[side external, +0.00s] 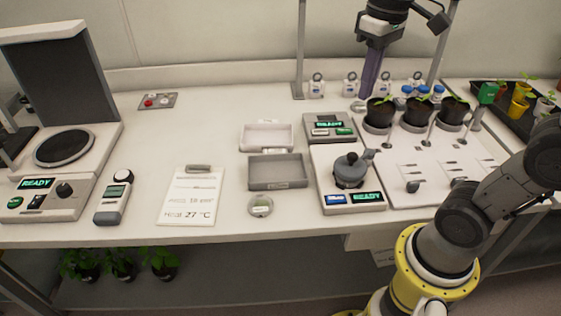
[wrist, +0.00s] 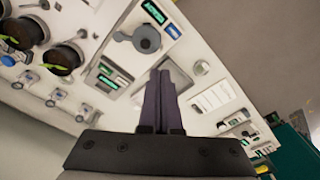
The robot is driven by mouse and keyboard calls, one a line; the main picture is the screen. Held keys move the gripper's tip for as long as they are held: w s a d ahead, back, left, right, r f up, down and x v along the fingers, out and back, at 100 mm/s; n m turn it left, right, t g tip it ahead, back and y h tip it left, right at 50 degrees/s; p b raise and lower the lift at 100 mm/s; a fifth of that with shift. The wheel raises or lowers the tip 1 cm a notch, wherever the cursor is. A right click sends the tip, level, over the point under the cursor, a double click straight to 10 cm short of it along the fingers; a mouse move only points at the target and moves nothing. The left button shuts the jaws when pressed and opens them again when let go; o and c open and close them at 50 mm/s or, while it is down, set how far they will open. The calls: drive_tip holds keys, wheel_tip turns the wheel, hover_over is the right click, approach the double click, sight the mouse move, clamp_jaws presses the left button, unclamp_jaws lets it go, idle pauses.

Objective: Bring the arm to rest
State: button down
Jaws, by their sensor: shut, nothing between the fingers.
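My gripper (side external: 369,94) hangs over the back of the bench in the side view, its purple fingers pointing down. In the wrist view its fingers (wrist: 163,84) are together with nothing between them. It is near the row of small tagged bottles and left of the potted seedlings (side external: 379,113). My arm reaches in from the right, and part of it is out of the picture. I cannot tell whether the fingertips touch anything.
Below the gripper are a small device with a green display (side external: 330,127) and a device with a round grey top (side external: 351,172). Two trays (side external: 278,185), a clipboard (side external: 190,208) and a handheld meter (side external: 114,198) lie leftward. The bench's back left is mostly clear.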

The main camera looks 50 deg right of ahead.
drive_tip(key=s+a+f+n+t, duration=0.1)
drive_tip(key=s+a+f+t, duration=0.1)
drive_tip(key=s+f+t, duration=0.2)
drive_tip(key=shift+s+f+t, duration=0.4)
drive_tip(key=shift+s+f, duration=1.45)
drive_tip(key=shift+f, duration=0.1)
